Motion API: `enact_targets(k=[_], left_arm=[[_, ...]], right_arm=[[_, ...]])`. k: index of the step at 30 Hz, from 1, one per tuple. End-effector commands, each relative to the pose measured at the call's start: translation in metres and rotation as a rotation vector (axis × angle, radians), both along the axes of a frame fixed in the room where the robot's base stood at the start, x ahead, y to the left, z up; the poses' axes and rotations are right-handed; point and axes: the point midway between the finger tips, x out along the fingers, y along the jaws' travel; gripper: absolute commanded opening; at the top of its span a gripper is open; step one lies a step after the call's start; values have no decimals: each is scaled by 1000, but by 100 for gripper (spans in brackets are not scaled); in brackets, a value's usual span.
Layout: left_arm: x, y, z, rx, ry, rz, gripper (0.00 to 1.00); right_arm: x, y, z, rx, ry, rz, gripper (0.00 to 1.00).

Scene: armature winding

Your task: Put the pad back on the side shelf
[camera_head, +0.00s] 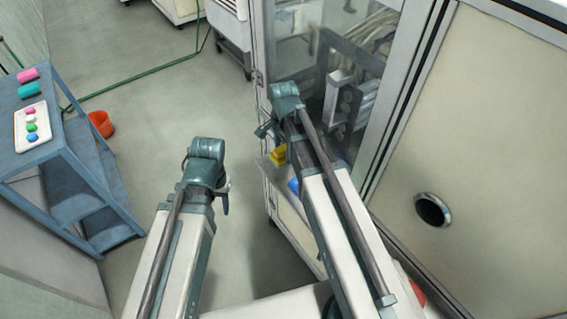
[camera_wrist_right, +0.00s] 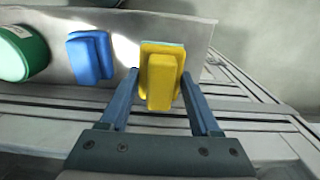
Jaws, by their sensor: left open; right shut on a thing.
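A yellow pad with a raised block-shaped grip (camera_wrist_right: 160,80) is between the fingers of my right gripper (camera_wrist_right: 160,88) in the right wrist view. The gripper is shut on it. The pad (camera_head: 278,153) also shows in the head view, beside the machine cabinet. A light grey side shelf (camera_wrist_right: 120,25) lies under or just behind the pad; I cannot tell whether they touch. My right gripper (camera_head: 265,130) is partly hidden by its wrist in the head view. My left gripper (camera_head: 225,198) is open and empty, over the floor left of the cabinet.
A blue pad (camera_wrist_right: 90,57) and a green round container (camera_wrist_right: 22,53) are on the shelf, left of the yellow pad in the wrist view. The cabinet (camera_head: 480,130) stands close on the right. A blue cart (camera_head: 75,150) with a white tray stands at left. Open floor lies between.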

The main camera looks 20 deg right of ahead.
Motion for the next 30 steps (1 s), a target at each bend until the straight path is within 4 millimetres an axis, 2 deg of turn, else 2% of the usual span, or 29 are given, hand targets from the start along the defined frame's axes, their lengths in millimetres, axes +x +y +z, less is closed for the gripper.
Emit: enact_targets(k=[5,13,24,25,30], left_arm=[[0,0,-5,0,0,0,50],[0,0,-37,0,0,0,50],[0,0,-38,0,0,0,50],[0,0,-38,0,0,0,50],[0,0,-37,0,0,0,50]], right_arm=[[0,0,-5,0,0,0,0],[0,0,-37,0,0,0,0],[0,0,-38,0,0,0,0],[0,0,-38,0,0,0,65],[0,0,-37,0,0,0,94]])
